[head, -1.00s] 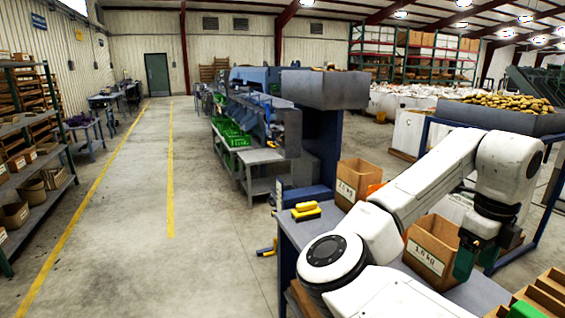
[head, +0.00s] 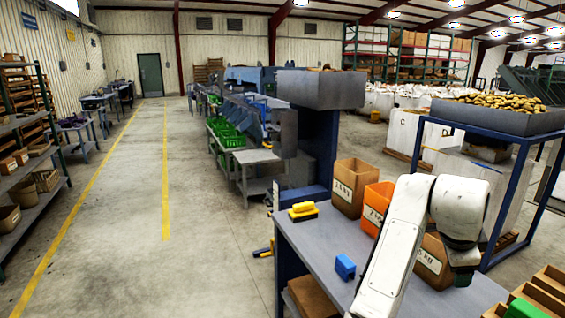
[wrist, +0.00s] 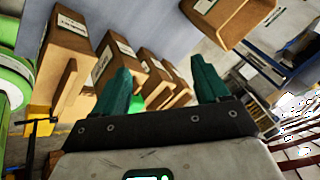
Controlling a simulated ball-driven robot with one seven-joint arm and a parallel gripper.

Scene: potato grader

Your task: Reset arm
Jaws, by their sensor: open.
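My gripper (wrist: 164,72) shows in the wrist view with two green fingers spread apart and nothing between them. Beyond the fingers in the wrist view stand several brown labelled boxes (wrist: 65,62); another brown box (wrist: 232,22) is at the upper right.
On the table are a brown bin (head: 350,187), an orange bin (head: 376,200), a partly hidden brown bin (head: 433,262), a blue block (head: 345,267) and a yellow-and-black tool (head: 303,211). A potato hopper (head: 500,117) stands behind. The aisle at left is clear.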

